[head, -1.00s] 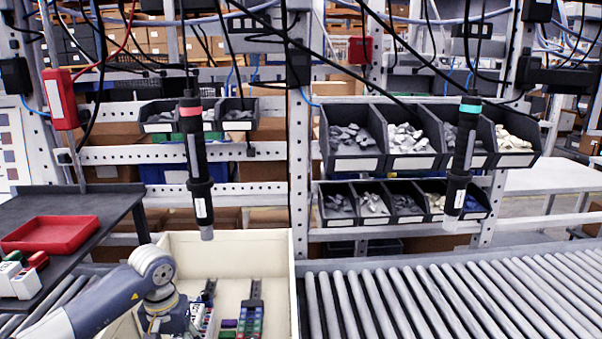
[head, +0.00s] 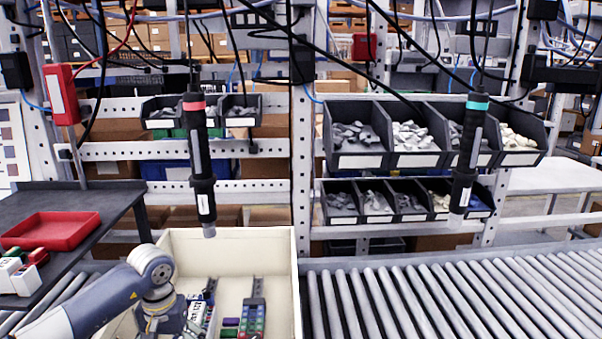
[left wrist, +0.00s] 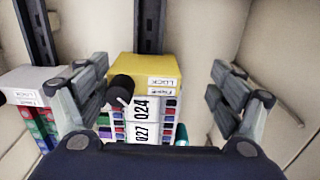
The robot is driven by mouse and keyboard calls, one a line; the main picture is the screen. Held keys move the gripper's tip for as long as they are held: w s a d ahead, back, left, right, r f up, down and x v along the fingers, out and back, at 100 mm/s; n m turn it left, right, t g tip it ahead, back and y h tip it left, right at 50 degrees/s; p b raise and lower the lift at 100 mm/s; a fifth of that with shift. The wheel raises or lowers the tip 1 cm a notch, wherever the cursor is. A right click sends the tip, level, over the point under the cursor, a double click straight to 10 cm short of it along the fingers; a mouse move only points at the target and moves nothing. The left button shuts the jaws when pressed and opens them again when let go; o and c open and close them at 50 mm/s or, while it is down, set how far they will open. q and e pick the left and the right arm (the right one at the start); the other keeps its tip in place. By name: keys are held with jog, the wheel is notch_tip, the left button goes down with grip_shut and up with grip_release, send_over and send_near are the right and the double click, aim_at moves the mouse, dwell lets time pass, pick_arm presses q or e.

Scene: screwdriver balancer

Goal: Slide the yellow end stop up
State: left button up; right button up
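The yellow end stop (left wrist: 150,68) shows in the left wrist view, a yellow block with a white label. It sits on a dark vertical rail (left wrist: 150,25), directly above white modules (left wrist: 140,130) marked 024 and 027. My left gripper (left wrist: 157,80) is open, with one finger on each side of the end stop and a visible gap on the right. A black round part (left wrist: 122,88) covers the end stop's lower left corner. In the head view my left arm reaches down into the cream crate (head: 272,240); its gripper and the end stop cannot be made out there. My right gripper is out of view.
In the left wrist view, a grey end stop (left wrist: 30,82) sits on a second rail to the left, over coloured modules. Crate walls are close on the right. Two screwdrivers (head: 200,165) (head: 467,160) hang in front of the rack. A roller conveyor (head: 450,290) is on the right.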

pick_arm(q)
jog(key=shift+d, duration=0.2)
jog(key=shift+w, duration=0.1)
jog(key=shift+d+r, duration=0.1)
dwell(0.8)
jog(key=shift+r, duration=0.15)
jog(key=shift+r+p, duration=0.35)
jog(key=shift+r, duration=0.5)
jog(key=shift+r, duration=0.1)
notch_tip(320, 180, up, 12)
jog(key=s+p, duration=0.1)
jog(key=p, duration=0.5)
jog(key=shift+f, duration=0.25)
